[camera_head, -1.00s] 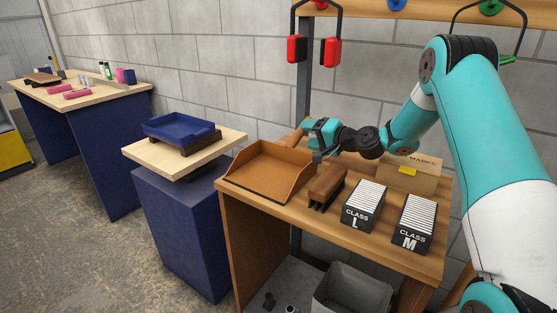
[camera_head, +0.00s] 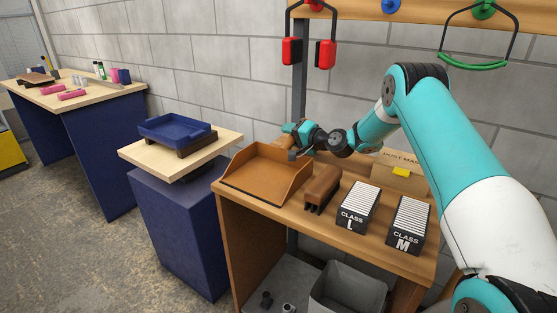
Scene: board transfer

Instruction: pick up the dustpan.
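The brown dustpan (camera_head: 262,182) lies on the wooden workbench (camera_head: 390,257), its open tray toward the front left. Its handle (camera_head: 281,144) points to the back, toward the wall. My gripper (camera_head: 291,142) is at the back right of the dustpan, close beside the handle. One dark finger shows near the pan's back wall. The gap between the fingers is too small and partly hidden, so I cannot tell whether they touch the handle. A brown brush (camera_head: 322,186) lies just right of the dustpan.
Black boxes marked CLASS L (camera_head: 357,207) and CLASS M (camera_head: 408,225) stand right of the brush. A dust mask box (camera_head: 400,172) is behind them, under my arm. A blue tray (camera_head: 177,130) sits on a stand to the left. A grey bin (camera_head: 348,292) is below.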

